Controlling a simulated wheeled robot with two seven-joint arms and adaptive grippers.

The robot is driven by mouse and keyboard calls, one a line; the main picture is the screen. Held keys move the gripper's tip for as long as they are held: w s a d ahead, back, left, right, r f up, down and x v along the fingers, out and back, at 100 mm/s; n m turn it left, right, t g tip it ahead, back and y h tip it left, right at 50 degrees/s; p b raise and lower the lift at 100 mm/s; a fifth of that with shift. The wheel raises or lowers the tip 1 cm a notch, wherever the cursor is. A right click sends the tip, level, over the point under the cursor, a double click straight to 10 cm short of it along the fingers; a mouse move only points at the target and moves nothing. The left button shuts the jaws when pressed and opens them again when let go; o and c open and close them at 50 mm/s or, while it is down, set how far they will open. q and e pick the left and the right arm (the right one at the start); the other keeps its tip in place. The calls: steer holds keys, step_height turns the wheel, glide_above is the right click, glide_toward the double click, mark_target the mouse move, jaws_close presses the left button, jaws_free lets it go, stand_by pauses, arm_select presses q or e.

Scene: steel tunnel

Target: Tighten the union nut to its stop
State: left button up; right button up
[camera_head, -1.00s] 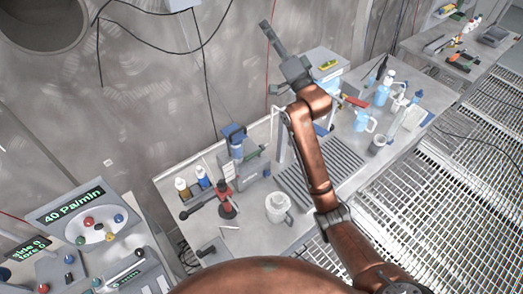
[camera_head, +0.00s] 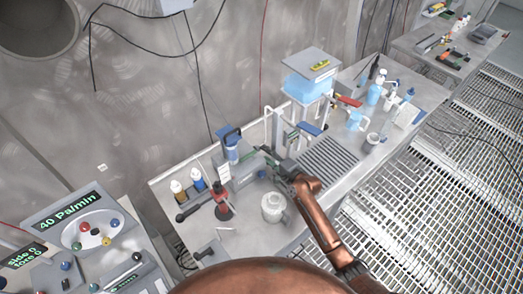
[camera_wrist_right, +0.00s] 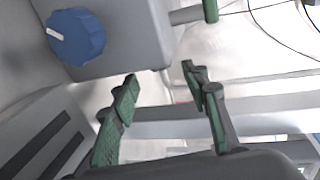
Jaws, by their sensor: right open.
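My right gripper (camera_head: 266,152) reaches in low over the bench beside a grey box-shaped unit (camera_head: 241,172). In the right wrist view my right gripper (camera_wrist_right: 158,88) shows two green-padded fingers spread apart, with nothing between them. Ahead of it is a grey housing with a blue knob (camera_wrist_right: 76,37) bearing a white mark. A short grey stub leaves the housing and ends in a green collar (camera_wrist_right: 210,10) at the top edge, above the fingers and apart from them. I cannot tell for sure whether this collar is the union nut. My left gripper is out of view.
A white jug (camera_head: 273,207) and a red stand (camera_head: 222,205) are near the gripper. Small bottles (camera_head: 197,179) stand to the left. A ribbed drain area (camera_head: 328,160) and a blue water tank (camera_head: 306,85) are to the right. A control panel (camera_head: 88,235) is at lower left.

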mark_target(257, 149)
steer(key=x, duration=0.5)
steer(key=shift+b, duration=0.4)
steer(key=shift+c, duration=0.7)
jaws_close()
steer(key=r+g+h+p, duration=0.1)
steer(key=g+p, duration=0.1)
steer(key=p, duration=0.6)
steer(key=shift+w, duration=0.15)
steer(key=shift+f+h+p, duration=0.25)
steer(key=shift+h+p, duration=0.05)
steer(key=shift+o, duration=0.7)
jaws_free()
